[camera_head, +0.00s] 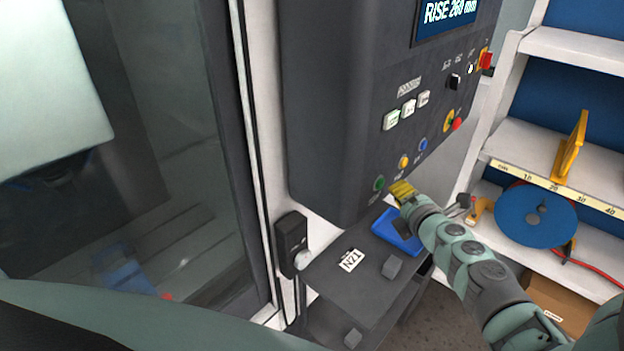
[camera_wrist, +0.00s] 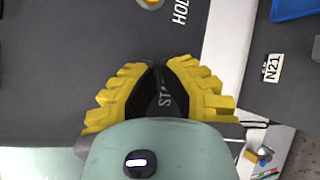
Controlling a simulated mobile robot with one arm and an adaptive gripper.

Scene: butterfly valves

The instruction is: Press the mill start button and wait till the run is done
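The mill's dark control panel (camera_head: 345,100) fills the upper middle of the head view. A green button (camera_head: 379,183) sits at its lower edge, its label too small to read there. My gripper (camera_head: 402,192), with yellow ribbed fingers, is just right of the green button in that view; I cannot tell if it touches the panel. In the wrist view the fingers (camera_wrist: 158,68) come together at the tips, holding nothing visible. Letters "STA" show on the panel between them; the button by that label is hidden. A yellow button (camera_wrist: 151,3) marked "HOD" or similar, partly cut off, is above.
Yellow (camera_head: 404,162) and blue (camera_head: 423,145) buttons and a red stop button (camera_head: 457,124) line the panel. A screen (camera_head: 450,15) reads "RISE 260 mm". A shelf with a blue tray (camera_head: 392,232) lies below. The mill's glass door (camera_head: 180,150) is left, shelving right.

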